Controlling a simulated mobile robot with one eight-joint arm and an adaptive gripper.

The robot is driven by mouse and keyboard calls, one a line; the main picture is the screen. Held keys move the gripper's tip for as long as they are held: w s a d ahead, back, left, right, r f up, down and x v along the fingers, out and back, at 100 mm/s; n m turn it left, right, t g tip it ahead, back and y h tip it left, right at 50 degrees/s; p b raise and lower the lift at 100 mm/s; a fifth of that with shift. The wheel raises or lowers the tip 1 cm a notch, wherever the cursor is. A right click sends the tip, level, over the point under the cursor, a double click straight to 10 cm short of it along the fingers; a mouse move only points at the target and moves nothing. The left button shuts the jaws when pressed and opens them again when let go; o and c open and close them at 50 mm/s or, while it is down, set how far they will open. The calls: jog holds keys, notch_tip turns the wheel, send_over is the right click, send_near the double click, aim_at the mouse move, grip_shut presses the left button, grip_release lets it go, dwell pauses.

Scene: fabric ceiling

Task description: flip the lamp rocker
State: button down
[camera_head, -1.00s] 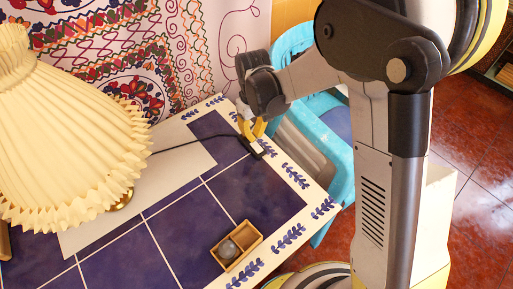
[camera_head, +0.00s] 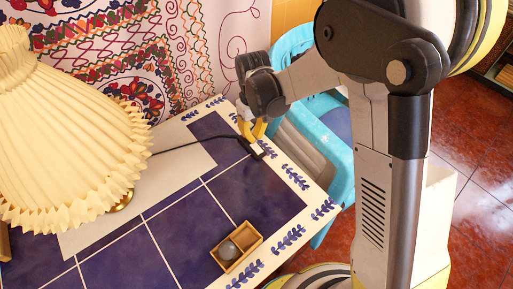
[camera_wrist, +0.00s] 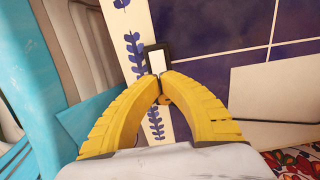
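The lamp rocker is a small white piece (camera_wrist: 157,61) in a dark switch housing on the table, seen in the wrist view just beyond my fingertips. In the head view the dark switch housing (camera_head: 255,151) lies near the table's far right edge, at the end of a black cord (camera_head: 190,145). My gripper (camera_wrist: 162,82) has yellow fingers whose tips meet, with nothing clearly held. It also shows in the head view (camera_head: 253,134), tips down right over the switch. Whether the tips touch the rocker cannot be told. The pleated cream lamp shade (camera_head: 70,145) stands at left.
The blue-tiled table (camera_head: 255,195) has a white leaf-patterned border. A small wooden box (camera_head: 253,240) with a grey ball sits near its front right. A turquoise chair (camera_head: 325,130) stands beyond the right edge. An embroidered cloth hangs behind. The tiles between box and switch are clear.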

aim_at(254, 145)
jog(key=shift+f+b, duration=1.4)
jog(key=shift+f, duration=0.4)
dwell(0.8)
jog(key=shift+r, duration=0.1)
jog(key=shift+r+p, duration=2.4)
jog(key=shift+r, duration=1)
jog(key=shift+d+r, duration=0.1)
jog(key=shift+r, duration=0.1)
jog(key=s+d+r+m+t, duration=0.2)
jog(key=s+d+r, duration=0.25)
jog(key=r, duration=0.25)
jog(key=s+d+r+m+t, duration=0.1)
jog(key=s+d+r+t, duration=0.15)
jog(key=d+r, duration=0.3)
jog(key=s+d+r+m+t, duration=0.1)
jog(key=s+d+m, duration=0.1)
jog(key=s, duration=0.3)
jog(key=s+d+r+m+t, duration=0.1)
jog(key=s+d+r, duration=0.1)
jog(key=s, duration=0.3)
jog(key=shift+s+d+r+m, duration=0.25)
jog(key=shift+s+d+m, duration=0.15)
jog(key=shift+d, duration=0.25)
